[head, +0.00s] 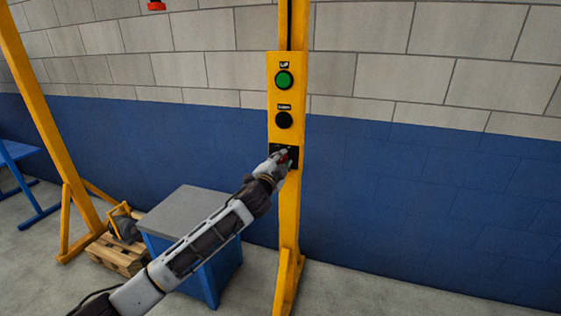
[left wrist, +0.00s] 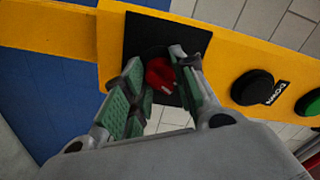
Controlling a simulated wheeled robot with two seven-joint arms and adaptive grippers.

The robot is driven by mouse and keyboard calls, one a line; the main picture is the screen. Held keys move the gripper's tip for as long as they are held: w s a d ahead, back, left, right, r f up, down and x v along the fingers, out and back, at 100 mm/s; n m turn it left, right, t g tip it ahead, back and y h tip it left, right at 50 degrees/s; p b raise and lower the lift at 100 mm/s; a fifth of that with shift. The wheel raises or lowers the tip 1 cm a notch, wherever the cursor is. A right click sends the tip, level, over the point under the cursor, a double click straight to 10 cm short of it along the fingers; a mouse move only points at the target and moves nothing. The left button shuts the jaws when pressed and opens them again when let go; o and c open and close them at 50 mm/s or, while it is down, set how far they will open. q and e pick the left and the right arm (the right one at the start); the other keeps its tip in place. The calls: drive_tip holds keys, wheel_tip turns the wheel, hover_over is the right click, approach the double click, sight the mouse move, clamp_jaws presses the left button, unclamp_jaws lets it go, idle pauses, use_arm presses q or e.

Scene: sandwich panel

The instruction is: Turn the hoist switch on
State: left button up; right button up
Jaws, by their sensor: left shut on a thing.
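The hoist switch is a red rotary knob (left wrist: 160,75) on a black square plate (left wrist: 186,35), low on a yellow control panel (head: 274,66). My left gripper (head: 283,158) reaches it from the lower left in the head view and covers most of it. In the left wrist view the green-padded fingers (left wrist: 152,86) stand on both sides of the red knob, shut on it. The knob's exact angle and its markings are hard to read behind the fingers. My right gripper is not in view.
Above the switch are a black DOWN button (head: 284,120) and a green UP button (head: 284,80). The panel sits on a yellow post (head: 289,225). A blue cabinet with a grey top (head: 190,210) stands left of the post, near a wooden pallet (head: 118,257). The wall right of the post is bare.

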use_arm(q)
drive_tip(key=o, duration=1.1)
drive_tip(key=shift+c, duration=0.2)
drive_tip(key=v, duration=1.2)
idle(0.4)
